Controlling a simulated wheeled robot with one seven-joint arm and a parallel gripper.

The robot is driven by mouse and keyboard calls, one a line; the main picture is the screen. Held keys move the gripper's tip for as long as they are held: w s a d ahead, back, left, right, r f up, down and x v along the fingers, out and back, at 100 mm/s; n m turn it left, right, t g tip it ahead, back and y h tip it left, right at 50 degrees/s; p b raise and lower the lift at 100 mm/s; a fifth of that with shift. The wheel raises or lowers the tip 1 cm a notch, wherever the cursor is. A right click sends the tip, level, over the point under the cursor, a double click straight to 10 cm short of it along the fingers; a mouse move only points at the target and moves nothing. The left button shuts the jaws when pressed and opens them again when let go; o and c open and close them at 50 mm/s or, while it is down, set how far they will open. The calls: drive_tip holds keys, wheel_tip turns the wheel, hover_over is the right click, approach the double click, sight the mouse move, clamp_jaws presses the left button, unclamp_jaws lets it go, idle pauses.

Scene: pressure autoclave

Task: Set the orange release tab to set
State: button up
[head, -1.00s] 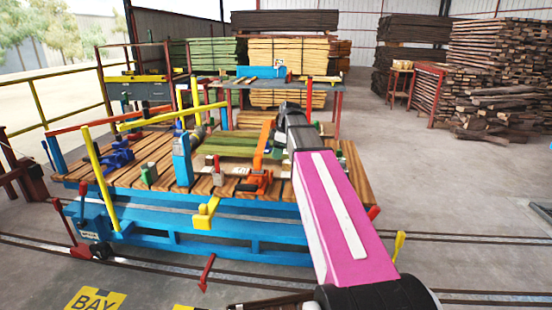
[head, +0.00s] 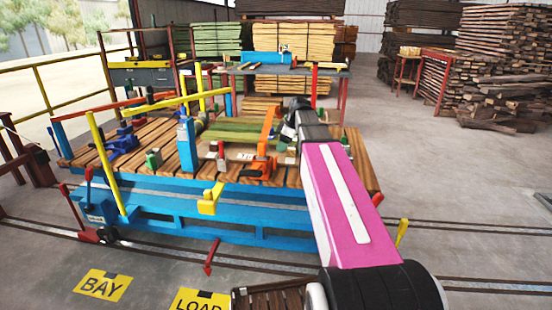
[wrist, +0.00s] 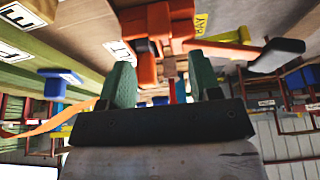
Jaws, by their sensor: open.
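An orange clamp-like device (head: 259,169) sits on the wooden deck of the blue cart, with an orange upright strip (head: 268,124) behind it. In the wrist view the orange device (wrist: 160,28) is just beyond my gripper (wrist: 161,80), with a dark-ended lever (wrist: 279,53) reaching right. My gripper's two green-tipped fingers are apart, with nothing held between them. A narrow orange-red part (wrist: 171,68) shows in the gap; I cannot tell whether it is the release tab.
A yellow bar (head: 162,108), a blue post (head: 187,145) and a yellow bracket (head: 210,200) stand on the cart's left and front. An orange band (wrist: 60,122) runs at the left in the wrist view.

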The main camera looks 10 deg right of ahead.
sight(276, 157)
drive_tip(key=x, duration=0.7)
drive_tip(key=shift+f, duration=0.15)
